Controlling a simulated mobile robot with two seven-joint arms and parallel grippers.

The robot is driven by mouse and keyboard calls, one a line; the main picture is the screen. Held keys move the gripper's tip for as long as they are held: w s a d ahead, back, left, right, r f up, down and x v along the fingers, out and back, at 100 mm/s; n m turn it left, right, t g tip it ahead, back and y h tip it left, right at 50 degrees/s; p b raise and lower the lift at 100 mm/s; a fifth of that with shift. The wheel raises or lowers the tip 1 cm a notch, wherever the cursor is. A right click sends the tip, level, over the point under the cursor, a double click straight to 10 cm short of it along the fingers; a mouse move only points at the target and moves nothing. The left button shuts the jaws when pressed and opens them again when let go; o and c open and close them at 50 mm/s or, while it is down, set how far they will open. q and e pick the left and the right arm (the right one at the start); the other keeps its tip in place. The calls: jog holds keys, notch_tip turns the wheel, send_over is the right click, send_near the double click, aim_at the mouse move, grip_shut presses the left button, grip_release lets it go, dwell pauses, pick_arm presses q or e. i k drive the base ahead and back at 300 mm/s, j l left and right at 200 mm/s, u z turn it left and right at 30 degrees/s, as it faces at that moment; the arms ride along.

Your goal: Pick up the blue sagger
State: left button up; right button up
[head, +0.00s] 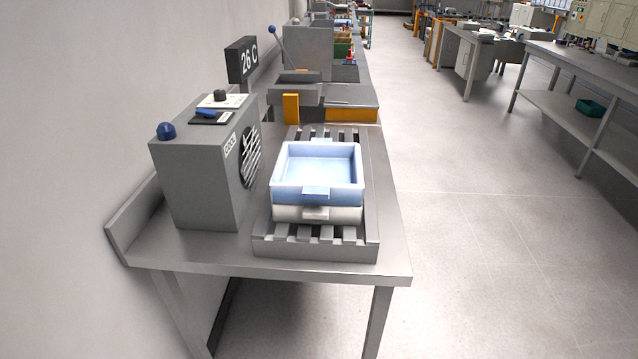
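The blue sagger (318,193) is a light blue, open square tray with a small tab on its front wall. It looks empty and sits on top of a white sagger (345,214) of similar shape. The stack rests on a grey slatted rack (315,250) on the metal table. Neither of my grippers shows in the head view.
A grey box with a round vent (195,180) stands left of the stack, close to it. The table (390,235) has a narrow bare strip at its front and right edges. A display reading 26 C (242,60) stands behind. The floor (480,250) at right is clear.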

aim_at(318, 170)
jog(key=k+u, duration=0.35)
jog(key=k+j+u, duration=0.1)
jog(key=u, duration=0.3)
jog(key=l+u, duration=0.25)
jog(key=u, duration=0.25)
jog(key=l+u, duration=0.3)
jog(key=u, duration=0.2)
jog(key=k+l, duration=0.1)
jog(key=l, duration=2.1)
jog(key=k, duration=0.05)
